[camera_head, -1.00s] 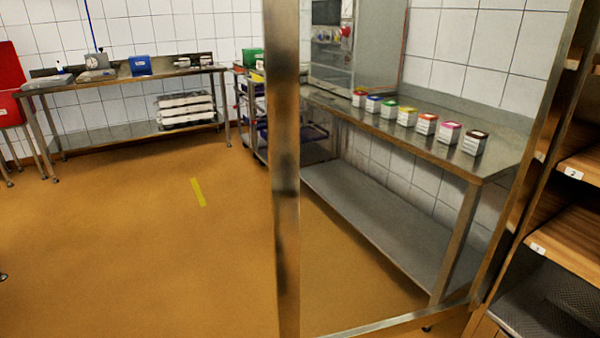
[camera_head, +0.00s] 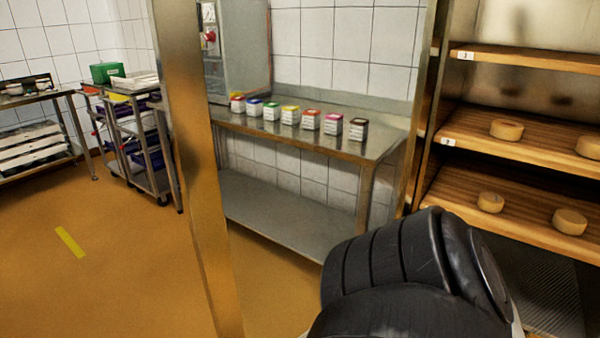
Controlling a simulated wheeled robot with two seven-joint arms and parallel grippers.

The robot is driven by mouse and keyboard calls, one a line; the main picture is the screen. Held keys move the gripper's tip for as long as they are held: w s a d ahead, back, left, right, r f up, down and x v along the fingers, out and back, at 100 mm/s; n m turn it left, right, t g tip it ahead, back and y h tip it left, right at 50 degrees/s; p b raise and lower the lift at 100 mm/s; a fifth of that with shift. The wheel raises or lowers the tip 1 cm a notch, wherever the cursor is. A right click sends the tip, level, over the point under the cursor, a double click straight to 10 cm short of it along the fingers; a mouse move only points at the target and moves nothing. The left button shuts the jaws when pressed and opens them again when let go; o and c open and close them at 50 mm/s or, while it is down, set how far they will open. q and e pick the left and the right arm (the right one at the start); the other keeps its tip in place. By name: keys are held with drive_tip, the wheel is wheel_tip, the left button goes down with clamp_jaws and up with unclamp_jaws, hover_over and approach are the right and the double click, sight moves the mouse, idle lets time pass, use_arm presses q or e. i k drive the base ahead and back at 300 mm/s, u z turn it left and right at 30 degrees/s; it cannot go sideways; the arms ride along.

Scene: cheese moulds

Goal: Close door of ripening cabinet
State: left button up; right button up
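The ripening cabinet (camera_head: 447,95) stands open at the right, with wooden shelves inside. Small round cheeses (camera_head: 507,129) sit on its numbered shelves. Its door stands swung open to the left of the shelves. The door's metal edge post (camera_head: 200,200) runs from top to bottom at the left, and a steel table shows through the door's clear pane. A black rounded link of my own arm covers the bottom centre and hides the lower part of the door and cabinet. Neither of my grippers shows, so contact with the door cannot be seen.
Behind the door pane, a steel table (camera_head: 350,146) carries a row of small coloured boxes (camera_head: 311,120). A wheeled cart (camera_head: 150,150) and another table stand at the back left. The orange floor (camera_head: 110,270) at the left is clear apart from a yellow strip (camera_head: 70,242).

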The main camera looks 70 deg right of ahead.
sight(175, 32)
drive_tip(key=i, duration=2.85)
drive_tip(key=z, duration=4.35)
drive_tip(key=i, duration=0.65)
drive_tip(key=z, duration=0.9)
